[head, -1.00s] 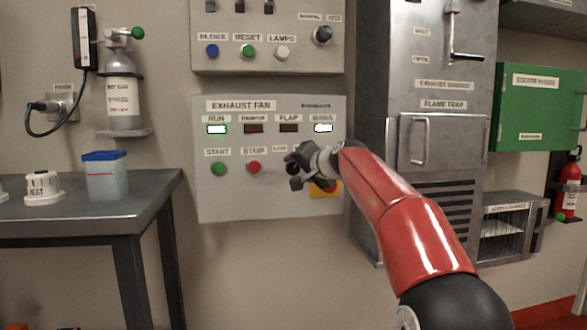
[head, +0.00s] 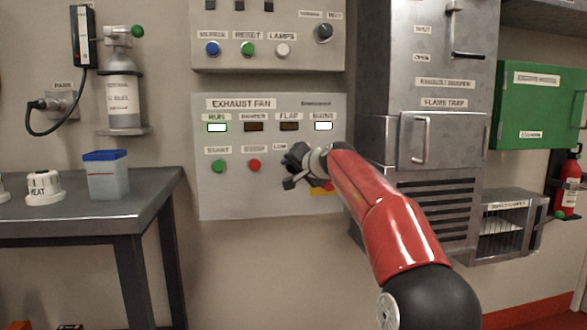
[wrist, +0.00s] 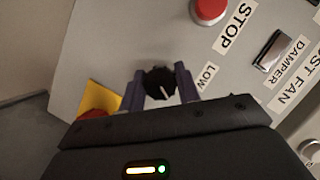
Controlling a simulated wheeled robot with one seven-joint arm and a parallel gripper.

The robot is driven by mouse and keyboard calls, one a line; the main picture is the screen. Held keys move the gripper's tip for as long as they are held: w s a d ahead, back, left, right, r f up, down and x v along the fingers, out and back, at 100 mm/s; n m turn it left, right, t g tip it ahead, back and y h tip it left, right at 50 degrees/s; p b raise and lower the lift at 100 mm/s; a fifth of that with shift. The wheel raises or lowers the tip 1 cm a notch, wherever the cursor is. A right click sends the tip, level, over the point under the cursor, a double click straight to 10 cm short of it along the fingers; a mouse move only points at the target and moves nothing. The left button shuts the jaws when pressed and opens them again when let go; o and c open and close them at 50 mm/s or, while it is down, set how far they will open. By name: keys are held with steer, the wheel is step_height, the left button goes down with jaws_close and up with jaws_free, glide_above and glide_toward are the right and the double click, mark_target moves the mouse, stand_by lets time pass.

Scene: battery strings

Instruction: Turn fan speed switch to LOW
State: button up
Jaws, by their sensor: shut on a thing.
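The fan speed switch is a black round knob (wrist: 158,82) with a white pointer line, seen in the wrist view between my gripper's fingers. A LOW label (wrist: 207,77) is beside it, and the pointer line slants towards the lower right of that view. My gripper (wrist: 160,88) is shut on the knob, one finger at each side. In the head view my gripper (head: 291,168) is at the lower right of the EXHAUST FAN panel (head: 240,200) and hides the knob. The LOW label (head: 280,147) shows just above it there.
The red STOP button (head: 254,165) and green START button (head: 218,166) are left of my gripper. A yellow plate (wrist: 100,98) with a red part lies close on the other side. The RUN lamp (head: 217,127) and MAINS lamp (head: 323,126) are lit.

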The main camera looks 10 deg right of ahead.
steer(key=shift+p, duration=0.3)
steer(key=shift+r+n+h+p, duration=0.15)
steer(key=shift+n+h+p, duration=0.35)
steer(key=shift+n+p, duration=0.35)
steer(key=shift+a+n+g+h+p, duration=0.1)
steer(key=shift+n+g+h+p, duration=0.3)
steer(key=shift+n+h+p, duration=0.55)
steer(key=n+h+p, duration=0.1)
steer(key=n, duration=0.2)
steer(key=shift+f+n+h+p, duration=0.2)
steer(key=shift+n+h+p, duration=0.1)
steer(key=shift+n+h, duration=0.5)
steer(key=o, duration=1)
steer(key=shift+c, duration=0.2)
